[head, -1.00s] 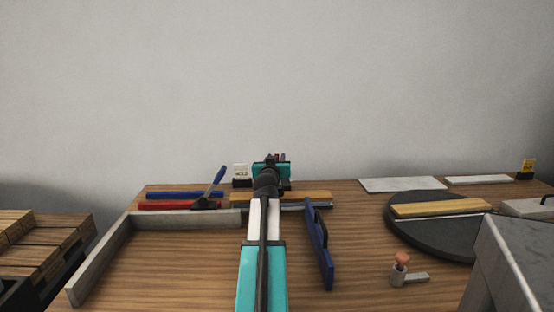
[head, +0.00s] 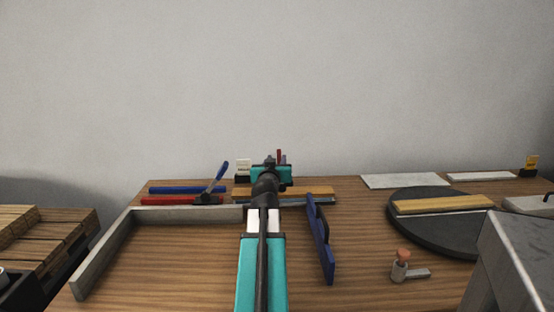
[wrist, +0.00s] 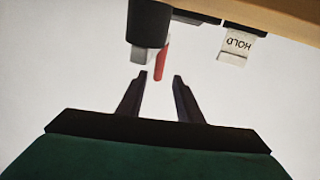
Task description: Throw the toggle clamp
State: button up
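A blue-handled lever (head: 218,174) on a small dark base, which looks like a toggle clamp, stands at the back left of the bench, its handle tilted up to the right. My gripper (head: 271,172) is to its right at the back of the bench, seen from behind. In the wrist view my gripper (wrist: 162,78) is open and nothing is held. A red upright piece (wrist: 162,60) and a dark cylinder with a grey end (wrist: 143,35) lie just beyond the fingertips. The red piece (head: 279,154) also shows above my gripper; I cannot tell what it belongs to.
A HOLD sign (wrist: 237,43) appears upside down. Blue (head: 180,190) and red bars (head: 175,200) lie at left. A blue plate (head: 320,240) stands right of my arm. A black turntable (head: 440,235) carries a board. An orange-topped post (head: 402,262) stands front right. Bench is clear mid-left.

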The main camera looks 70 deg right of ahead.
jog(key=v, duration=0.4)
jog(key=shift+a, duration=0.15)
jog(key=shift+s+a+f+b, duration=0.15)
jog(key=shift+a+b, duration=0.1)
jog(key=shift+b, duration=0.2)
jog(key=shift+b+v, duration=0.95)
jog(key=shift+v, duration=0.05)
